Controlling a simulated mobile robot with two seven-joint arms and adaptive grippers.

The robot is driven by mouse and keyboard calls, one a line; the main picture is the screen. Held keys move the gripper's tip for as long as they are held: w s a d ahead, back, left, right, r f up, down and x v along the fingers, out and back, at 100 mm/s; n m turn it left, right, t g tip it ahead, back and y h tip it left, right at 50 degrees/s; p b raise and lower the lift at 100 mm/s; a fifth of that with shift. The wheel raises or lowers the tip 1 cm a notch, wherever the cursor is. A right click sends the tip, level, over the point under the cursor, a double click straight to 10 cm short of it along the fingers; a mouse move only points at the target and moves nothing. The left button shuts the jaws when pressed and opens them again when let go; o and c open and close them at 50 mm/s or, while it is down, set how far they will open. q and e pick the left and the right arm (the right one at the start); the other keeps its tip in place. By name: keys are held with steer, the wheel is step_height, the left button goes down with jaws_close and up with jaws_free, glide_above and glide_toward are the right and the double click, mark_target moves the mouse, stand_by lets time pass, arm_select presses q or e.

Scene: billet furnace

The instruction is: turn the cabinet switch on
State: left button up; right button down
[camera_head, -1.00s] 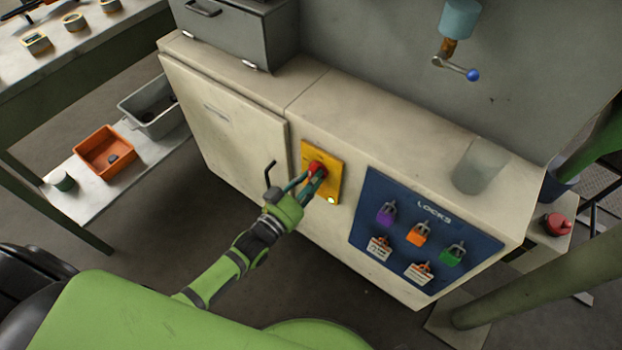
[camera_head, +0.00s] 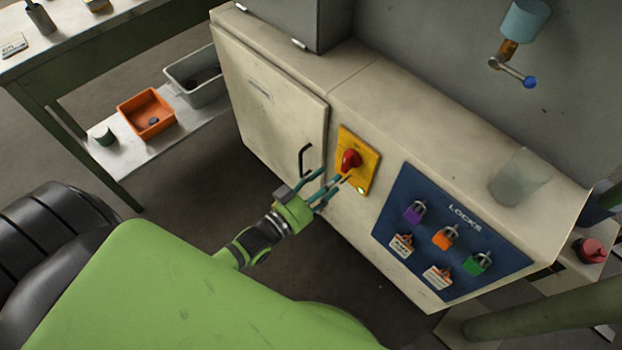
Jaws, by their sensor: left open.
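The cabinet switch is a red knob (camera_head: 350,160) on a yellow plate (camera_head: 366,162) on the front of the beige cabinet (camera_head: 270,120). A small lamp (camera_head: 361,190) glows pale green at the plate's lower edge. My left gripper (camera_head: 333,178) is open and empty, just below and left of the knob. Its fingers are apart from the knob; one fingertip overlaps the plate's lower left edge in the view, and I cannot tell if it touches. My right gripper is not in view.
A black door handle (camera_head: 305,161) stands out just left of the plate. A blue locks board (camera_head: 440,200) with padlocks and tags is to the right. A clear cup (camera_head: 518,177) stands on the cabinet top. An orange bin (camera_head: 147,115) is on a low shelf at left.

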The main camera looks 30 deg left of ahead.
arm_select(q)
steer(key=v, duration=0.6)
steer(key=shift+f, duration=0.1)
stand_by(0.3)
steer(key=s+a+f+n+g+y+p, duration=0.15)
steer(key=s+f+g+p, duration=0.3)
steer(key=f, duration=0.45)
steer(key=s+a+f+g+y+p, duration=0.35)
steer(key=s+f, duration=0.25)
steer(key=f, duration=0.2)
steer(key=s+f+g+p, duration=0.2)
steer(key=s+f+g, duration=0.1)
steer(key=s, duration=0.6)
steer(key=s+f+g+y+p, duration=0.1)
steer(key=s+f+g+p, duration=0.2)
steer(key=s, duration=0.7)
steer(key=shift+d+f+g, duration=0.25)
steer(key=shift+f+g, duration=0.05)
steer(key=shift+g, duration=0.7)
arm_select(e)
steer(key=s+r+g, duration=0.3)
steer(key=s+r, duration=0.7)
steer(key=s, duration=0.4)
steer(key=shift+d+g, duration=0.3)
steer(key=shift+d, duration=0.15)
